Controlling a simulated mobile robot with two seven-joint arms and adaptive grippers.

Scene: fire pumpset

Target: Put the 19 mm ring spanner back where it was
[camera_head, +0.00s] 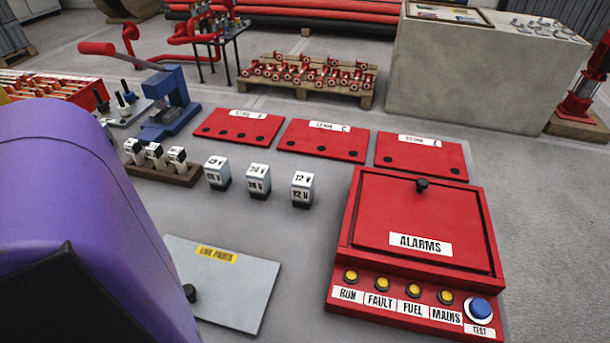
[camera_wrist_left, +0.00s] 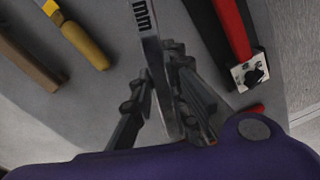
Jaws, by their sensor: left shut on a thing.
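A flat grey metal spanner (camera_wrist_left: 150,52) marked "mm" runs between the fingers of my left gripper (camera_wrist_left: 162,72) in the left wrist view. The gripper is shut on it. Its size number is cut off at the top edge, and its ring ends do not show clearly. In the head view only my purple left arm shows at the left; the left gripper and spanner are out of sight. My right gripper is in neither view.
In the wrist view, a wooden-handled tool (camera_wrist_left: 85,45) lies left and a red-handled tool (camera_wrist_left: 232,30) right. In the head view, a red alarm panel (camera_head: 425,215), several white blocks, red plates (camera_head: 322,140) and a grey "live parts" plate (camera_head: 235,290) occupy the surface.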

